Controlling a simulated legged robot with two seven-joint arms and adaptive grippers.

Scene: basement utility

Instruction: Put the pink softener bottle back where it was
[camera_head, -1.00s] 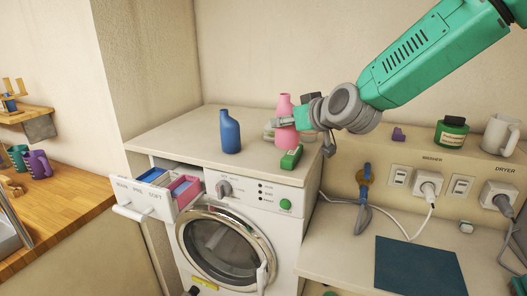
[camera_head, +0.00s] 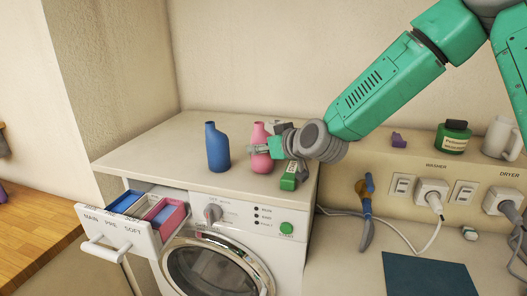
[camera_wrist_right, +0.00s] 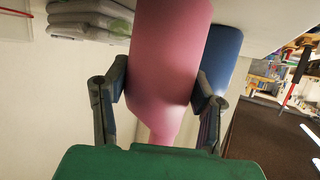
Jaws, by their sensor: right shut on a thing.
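The pink softener bottle (camera_head: 259,162) stands upright on or just above the washer top (camera_head: 160,143), to the right of the blue bottle (camera_head: 217,148). My right gripper (camera_head: 262,149) reaches in from the right and is shut on the pink bottle. In the right wrist view the pink bottle (camera_wrist_right: 168,50) fills the space between the two fingers (camera_wrist_right: 160,95), with the blue bottle (camera_wrist_right: 221,58) close behind it. I cannot tell whether the pink bottle's base touches the top. My left gripper is not in view.
A grey folded stack (camera_wrist_right: 92,18) lies behind. The detergent drawer (camera_head: 118,232) is pulled out. The washer top left of the blue bottle is clear.

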